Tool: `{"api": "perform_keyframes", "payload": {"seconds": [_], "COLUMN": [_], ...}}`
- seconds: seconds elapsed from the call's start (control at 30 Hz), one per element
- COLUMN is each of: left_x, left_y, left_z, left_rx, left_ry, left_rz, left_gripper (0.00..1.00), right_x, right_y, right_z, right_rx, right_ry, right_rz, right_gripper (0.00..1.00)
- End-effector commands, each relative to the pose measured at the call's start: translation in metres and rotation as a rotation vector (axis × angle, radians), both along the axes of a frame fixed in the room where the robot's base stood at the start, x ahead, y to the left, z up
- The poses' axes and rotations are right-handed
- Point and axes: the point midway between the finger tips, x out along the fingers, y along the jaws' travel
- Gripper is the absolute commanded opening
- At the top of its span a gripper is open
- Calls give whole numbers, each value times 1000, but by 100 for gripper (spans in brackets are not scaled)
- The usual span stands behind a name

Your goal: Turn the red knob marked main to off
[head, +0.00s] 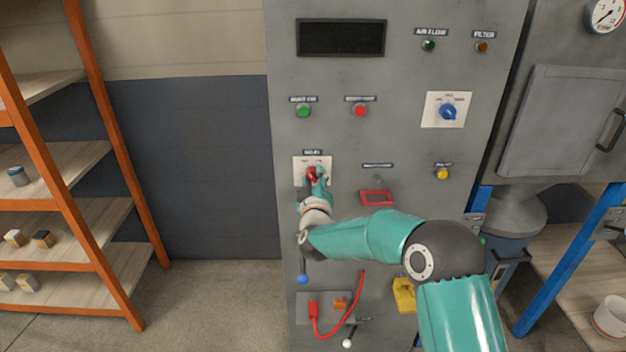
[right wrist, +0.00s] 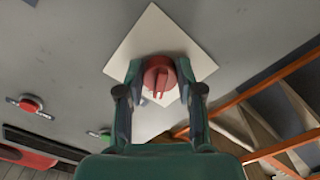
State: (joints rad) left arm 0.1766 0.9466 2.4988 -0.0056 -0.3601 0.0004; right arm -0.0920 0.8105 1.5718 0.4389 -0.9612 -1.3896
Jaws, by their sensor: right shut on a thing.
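The red knob (head: 312,174) sits on a pale square plate (head: 326,164) at the left of the grey panel. The label above the plate is too small to read for certain. My right gripper (head: 316,181) reaches the knob from below in the head view and partly covers it. In the right wrist view, the two fingers of my right gripper (right wrist: 157,82) are shut on the red knob (right wrist: 157,74), one on each side. The knob's raised ridge shows between the fingers. My left gripper is in neither view.
The grey panel (head: 400,80) also carries a green button (head: 303,111), a red button (head: 360,110), a blue knob (head: 447,112), a yellow button (head: 442,173) and a red frame (head: 376,197). A red cable (head: 356,310) hangs low. An orange shelf (head: 100,110) stands left.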

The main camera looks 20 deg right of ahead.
Motion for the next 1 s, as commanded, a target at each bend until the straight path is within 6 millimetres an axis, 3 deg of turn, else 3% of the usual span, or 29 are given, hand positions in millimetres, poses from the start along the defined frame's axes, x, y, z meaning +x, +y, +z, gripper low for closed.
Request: {"api": "perform_keyframes", "payload": {"seconds": [0.4,0.43,0.57,1.0], "left_x": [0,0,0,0], "left_y": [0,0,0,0], "left_z": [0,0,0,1], "left_rx": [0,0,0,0], "left_ry": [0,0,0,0], "left_rz": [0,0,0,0], "left_gripper": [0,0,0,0], "right_x": [0,0,0,-5], "right_y": [4,4,3,3], "right_z": [-1,-1,-1,0], "right_rx": [-12,-12,-10,-8], "right_ry": [5,5,4,3], "right_rz": [9,9,7,4], "right_gripper": [2,40,61,61]}}
